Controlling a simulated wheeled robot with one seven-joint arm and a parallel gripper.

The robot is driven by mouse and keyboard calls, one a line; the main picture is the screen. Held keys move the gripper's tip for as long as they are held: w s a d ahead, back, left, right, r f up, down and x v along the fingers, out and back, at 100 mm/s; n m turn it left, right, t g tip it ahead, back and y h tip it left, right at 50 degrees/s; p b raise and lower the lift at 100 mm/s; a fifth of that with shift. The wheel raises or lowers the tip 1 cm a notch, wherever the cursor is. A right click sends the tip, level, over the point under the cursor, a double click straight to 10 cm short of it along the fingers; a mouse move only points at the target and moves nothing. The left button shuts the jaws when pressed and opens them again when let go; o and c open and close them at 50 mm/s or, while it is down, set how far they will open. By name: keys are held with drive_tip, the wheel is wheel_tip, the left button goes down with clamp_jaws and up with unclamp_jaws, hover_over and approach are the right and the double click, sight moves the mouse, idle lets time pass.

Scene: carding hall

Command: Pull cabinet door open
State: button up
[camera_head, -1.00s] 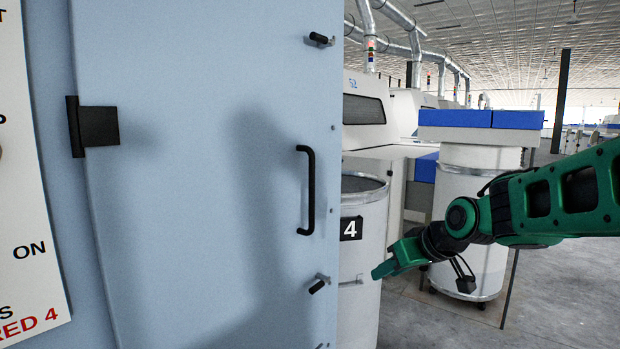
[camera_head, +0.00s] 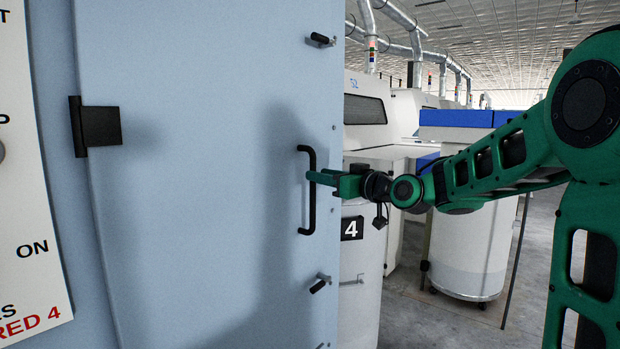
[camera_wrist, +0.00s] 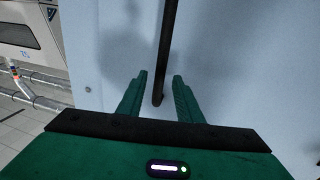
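The light blue cabinet door (camera_head: 200,220) is closed and fills the left half of the head view. Its black vertical bar handle (camera_head: 311,220) is near the door's right edge. My green gripper (camera_head: 318,177) reaches in from the right, its fingertips at the handle's middle. In the wrist view my gripper (camera_wrist: 160,82) is open, its two fingers apart. The handle (camera_wrist: 168,45) runs between the fingers' lines, its end showing between the fingertips. I cannot tell whether a finger touches it.
Black latches (camera_head: 319,39) and (camera_head: 320,284) jut out above and below the handle. A hinge (camera_head: 97,126) is at the door's left. A sign (camera_head: 25,200) hangs at far left. A white can marked 4 (camera_head: 357,290) stands just right of the door.

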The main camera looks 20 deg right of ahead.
drive_tip(key=shift+x, duration=2.1)
